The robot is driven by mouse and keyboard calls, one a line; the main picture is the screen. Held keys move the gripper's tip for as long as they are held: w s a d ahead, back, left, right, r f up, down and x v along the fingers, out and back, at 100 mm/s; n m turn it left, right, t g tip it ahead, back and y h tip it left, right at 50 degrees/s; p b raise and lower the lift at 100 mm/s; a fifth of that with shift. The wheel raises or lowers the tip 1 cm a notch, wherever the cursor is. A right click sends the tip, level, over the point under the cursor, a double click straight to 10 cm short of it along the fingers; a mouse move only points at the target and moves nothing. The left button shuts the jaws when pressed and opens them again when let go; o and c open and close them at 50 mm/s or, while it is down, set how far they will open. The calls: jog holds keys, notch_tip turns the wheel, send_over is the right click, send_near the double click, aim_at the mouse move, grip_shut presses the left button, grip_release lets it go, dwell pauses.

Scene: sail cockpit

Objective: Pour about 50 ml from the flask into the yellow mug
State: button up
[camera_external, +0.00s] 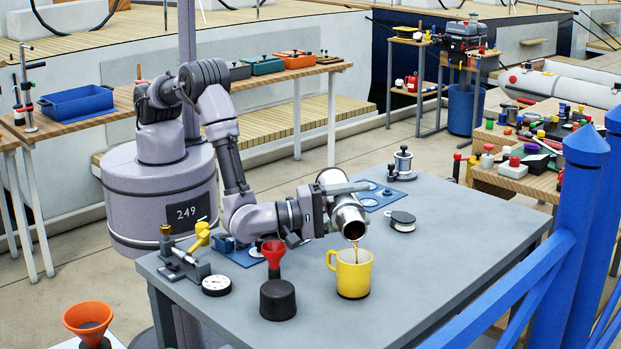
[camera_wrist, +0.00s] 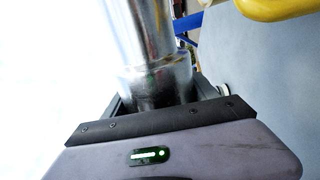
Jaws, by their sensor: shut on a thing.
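A silver metal flask (camera_external: 350,218) is held tilted, mouth down, above the yellow mug (camera_external: 350,273). A thin brown stream runs from the flask's mouth into the mug. The mug stands upright on the grey table, its handle to the left; the level inside it cannot be told. My gripper (camera_external: 322,212) is shut on the flask, to the left of and above the mug. In the wrist view the flask (camera_wrist: 143,45) rises from between the jaws (camera_wrist: 158,100), and part of the yellow mug (camera_wrist: 275,8) shows at the top right.
The grey table (camera_external: 440,270) is clear to the mug's right. Blue posts (camera_external: 580,220) stand at the right.

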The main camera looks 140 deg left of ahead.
jog(key=shift+s+a, duration=0.4)
jog(key=shift+s, duration=0.05)
jog(key=shift+s+a, duration=0.1)
dwell(1.1)
